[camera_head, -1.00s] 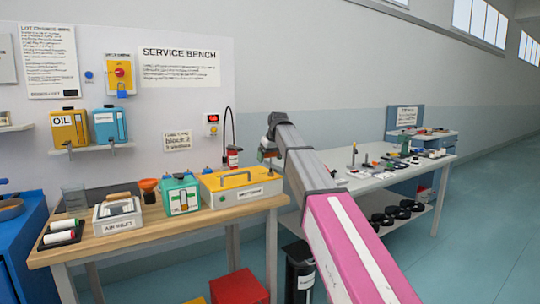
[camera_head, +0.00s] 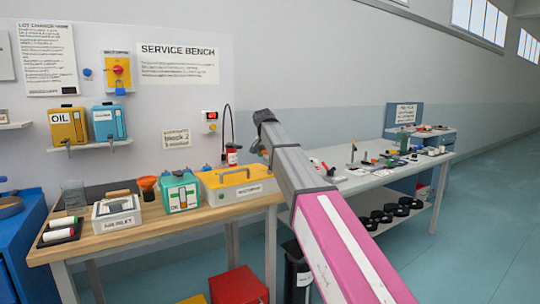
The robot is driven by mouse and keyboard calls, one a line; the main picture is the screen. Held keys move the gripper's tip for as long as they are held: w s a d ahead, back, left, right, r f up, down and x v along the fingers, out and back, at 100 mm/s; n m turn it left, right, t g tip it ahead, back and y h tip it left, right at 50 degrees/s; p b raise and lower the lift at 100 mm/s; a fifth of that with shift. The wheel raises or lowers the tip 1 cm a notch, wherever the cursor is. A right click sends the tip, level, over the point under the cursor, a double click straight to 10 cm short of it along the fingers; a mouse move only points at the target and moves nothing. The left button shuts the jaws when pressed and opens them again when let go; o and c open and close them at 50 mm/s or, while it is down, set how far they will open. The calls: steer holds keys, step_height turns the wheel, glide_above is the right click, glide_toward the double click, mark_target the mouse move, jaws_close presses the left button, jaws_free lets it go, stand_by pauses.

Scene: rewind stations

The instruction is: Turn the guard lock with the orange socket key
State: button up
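My arm reaches from the lower right toward the right end of the wooden bench. My gripper (camera_head: 257,147) is at its far end, small and mostly hidden by the last arm link. I cannot tell whether it is open or shut, or whether it holds anything. I cannot make out the orange socket key for certain. The guard lock is not clearly identifiable. A yellow wall box (camera_head: 118,68) with a red knob has a padlock-like piece (camera_head: 120,87) below it. A yellow-lidded case (camera_head: 237,186) with a handle stands on the bench, left of my gripper.
The wooden bench (camera_head: 105,243) carries a grey box (camera_head: 117,212), an orange funnel (camera_head: 148,187) and a green can (camera_head: 180,191). Oil containers (camera_head: 68,126) sit on a wall shelf. A second table (camera_head: 372,180) with small tools stands right. Red box (camera_head: 237,286) below. Open floor lies right.

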steer(key=shift+m, duration=0.4)
steer(key=shift+r, duration=0.1)
steer(key=shift+r, duration=2.9)
